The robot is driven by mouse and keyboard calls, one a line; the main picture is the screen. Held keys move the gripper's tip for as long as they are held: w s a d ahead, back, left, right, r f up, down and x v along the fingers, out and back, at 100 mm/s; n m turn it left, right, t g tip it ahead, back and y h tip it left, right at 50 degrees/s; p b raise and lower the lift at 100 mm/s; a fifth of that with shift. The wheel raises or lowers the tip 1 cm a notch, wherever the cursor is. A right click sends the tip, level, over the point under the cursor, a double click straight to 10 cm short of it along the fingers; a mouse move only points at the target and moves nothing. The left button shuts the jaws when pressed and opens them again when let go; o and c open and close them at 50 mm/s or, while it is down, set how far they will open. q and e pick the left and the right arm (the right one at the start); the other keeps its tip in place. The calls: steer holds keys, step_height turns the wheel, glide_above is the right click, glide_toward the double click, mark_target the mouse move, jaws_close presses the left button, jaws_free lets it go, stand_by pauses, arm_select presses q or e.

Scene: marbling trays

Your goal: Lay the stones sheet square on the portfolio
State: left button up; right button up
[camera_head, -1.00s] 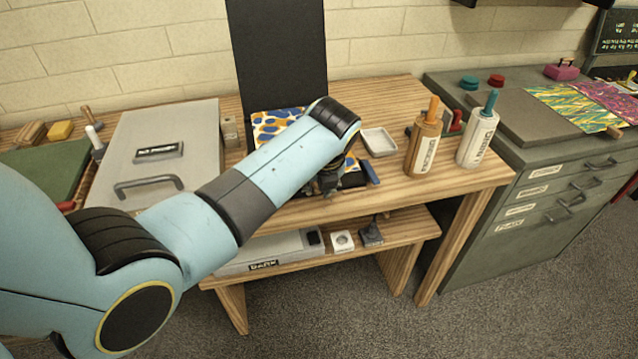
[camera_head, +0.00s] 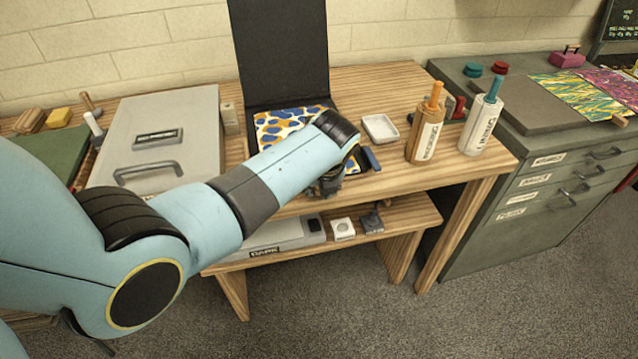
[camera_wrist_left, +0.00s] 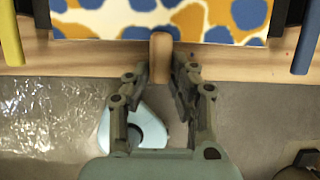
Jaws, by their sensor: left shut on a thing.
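The stones sheet (camera_head: 285,122), white with blue and orange blotches, is over the lower leaf of the open black portfolio (camera_head: 280,50), whose other leaf stands up against the wall. My left gripper (camera_head: 328,188) is at the sheet's front edge. In the left wrist view my left gripper (camera_wrist_left: 160,80) is shut on a wooden tab (camera_wrist_left: 160,50) at the middle of the sheet's edge (camera_wrist_left: 100,22). Dark portfolio strips show on both sides of the sheet. I cannot tell whether the sheet touches the portfolio. My forearm hides part of the sheet. My right gripper is not in view.
Two bottles, brown (camera_head: 425,135) and white (camera_head: 481,125), stand farther right. A grey lidded tray (camera_head: 190,110) is at left. A wooden block (camera_head: 229,118) stands beside the portfolio.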

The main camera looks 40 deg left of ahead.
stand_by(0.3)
arm_select(q)
steer(key=o, duration=1.1)
steer(key=shift+o, duration=1.2)
step_height(320, 180, up, 5)
steer(key=p, duration=0.5)
steer(key=shift+f, duration=0.1)
steer(key=shift+r, duration=1.1)
